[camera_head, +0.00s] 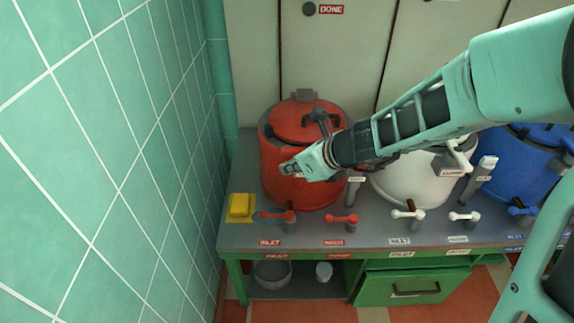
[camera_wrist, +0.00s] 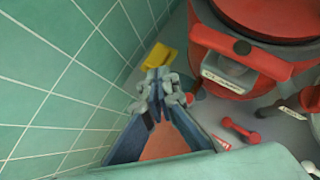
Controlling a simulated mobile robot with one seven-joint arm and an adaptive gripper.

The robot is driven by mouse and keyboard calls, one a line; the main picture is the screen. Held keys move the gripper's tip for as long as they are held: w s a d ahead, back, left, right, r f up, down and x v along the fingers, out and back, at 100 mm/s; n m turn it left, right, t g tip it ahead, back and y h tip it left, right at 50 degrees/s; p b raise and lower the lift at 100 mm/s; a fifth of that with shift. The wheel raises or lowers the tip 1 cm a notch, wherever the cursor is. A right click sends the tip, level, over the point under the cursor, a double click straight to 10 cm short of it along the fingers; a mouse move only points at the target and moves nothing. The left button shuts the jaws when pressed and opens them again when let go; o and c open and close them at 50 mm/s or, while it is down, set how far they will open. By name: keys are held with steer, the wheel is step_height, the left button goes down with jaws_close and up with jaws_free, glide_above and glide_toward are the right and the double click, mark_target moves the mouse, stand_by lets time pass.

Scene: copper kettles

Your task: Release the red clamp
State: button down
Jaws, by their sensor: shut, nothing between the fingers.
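The red kettle (camera_head: 283,160) stands at the left end of the bench, with its red lid (camera_head: 298,121) on. It also shows in the wrist view (camera_wrist: 207,42). The red clamp (camera_wrist: 265,65) is on the kettle's front, with a dark grip (camera_wrist: 243,47) and a white label. My gripper (camera_head: 290,168) is shut and empty, in front of the kettle's body. In the wrist view its fingertips (camera_wrist: 157,84) are left of the clamp, apart from it.
Red valve handles (camera_head: 342,219) and a yellow block (camera_head: 241,206) are on the grey bench (camera_head: 236,236). A white kettle (camera_head: 408,183) and a blue kettle (camera_head: 519,171) stand to the right. A green tiled wall (camera_head: 100,150) is close on the left.

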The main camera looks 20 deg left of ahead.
steer(key=s+d+r+p, duration=0.1)
steer(key=s+r, duration=0.3)
steer(key=shift+s+d+r+p, duration=0.2)
steer(key=shift+d+r+p, duration=0.1)
steer(key=shift+d+r, duration=0.1)
